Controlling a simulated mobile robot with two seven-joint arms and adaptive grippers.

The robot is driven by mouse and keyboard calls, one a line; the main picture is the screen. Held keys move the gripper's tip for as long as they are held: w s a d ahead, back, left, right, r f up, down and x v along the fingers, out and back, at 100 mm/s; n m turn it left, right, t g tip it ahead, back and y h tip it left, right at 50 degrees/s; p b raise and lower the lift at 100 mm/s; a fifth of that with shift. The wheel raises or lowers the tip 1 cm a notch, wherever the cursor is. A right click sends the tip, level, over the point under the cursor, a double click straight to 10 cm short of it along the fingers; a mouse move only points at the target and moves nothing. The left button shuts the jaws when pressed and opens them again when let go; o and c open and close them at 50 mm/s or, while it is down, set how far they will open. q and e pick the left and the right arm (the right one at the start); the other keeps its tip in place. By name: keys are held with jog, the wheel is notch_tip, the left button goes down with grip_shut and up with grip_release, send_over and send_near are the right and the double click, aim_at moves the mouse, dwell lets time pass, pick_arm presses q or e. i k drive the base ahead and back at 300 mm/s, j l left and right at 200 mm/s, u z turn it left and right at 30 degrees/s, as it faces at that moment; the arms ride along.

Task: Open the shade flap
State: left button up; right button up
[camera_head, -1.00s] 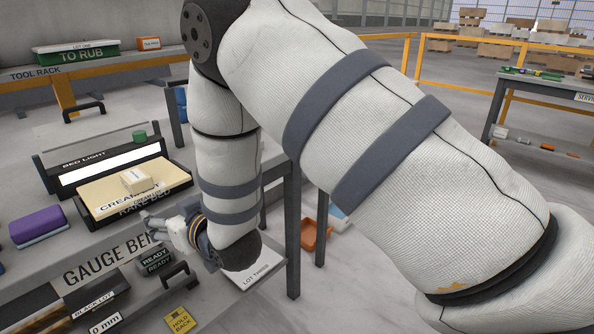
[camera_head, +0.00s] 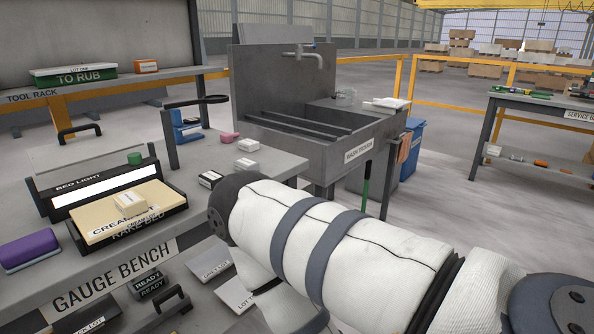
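No part labelled as a shade flap can be read. The bed light (camera_head: 104,178) is a bright white strip in a dark housing on the gauge bench (camera_head: 60,285), at the left. A cream board (camera_head: 110,222) lies on a dark tray in front of it, with a small pale block (camera_head: 130,203) on top. I cannot tell whether any dark panel of the housing is the flap. My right arm crosses the lower right, over the bench's right end; its gripper is hidden or out of frame. My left gripper is not in view.
A purple block (camera_head: 28,247) lies at the bench's left. A sink (camera_head: 310,135) is behind. Black handles (camera_head: 173,306) and READY blocks (camera_head: 150,282) are along the front.

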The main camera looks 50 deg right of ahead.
aim_at(50, 158)
jog(key=i+l+z, duration=0.2)
jog(key=i, duration=0.25)
jog(key=i+l+z, duration=0.2)
jog(key=i, duration=0.25)
jog(key=l, duration=0.1)
